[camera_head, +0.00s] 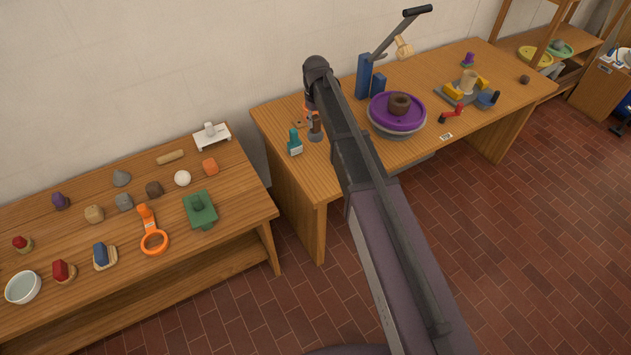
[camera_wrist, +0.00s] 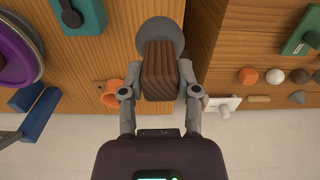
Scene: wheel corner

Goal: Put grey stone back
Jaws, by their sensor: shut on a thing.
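My gripper (camera_wrist: 160,90) is shut on a brown ribbed wooden block or handle (camera_wrist: 160,68). A round grey disc (camera_wrist: 162,33) shows just beyond the brown piece in the wrist view. I take the disc to be the grey stone, with the brown piece as its grip. In the head view, the brown piece (camera_head: 316,122) stands above the grey disc (camera_head: 315,136) near the left end of the table (camera_head: 275,120). My arm hides part of the gripper there. I cannot tell whether the disc touches the tabletop.
A teal block (camera_head: 295,143) and a small orange cup (camera_wrist: 110,93) are close by. A purple wheel (camera_head: 388,115) and a blue lever stand (camera_head: 364,78) are to the right. The left bench (camera_head: 55,230) holds several small items, including a grey cone (camera_head: 121,178) and grey lump (camera_head: 124,202).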

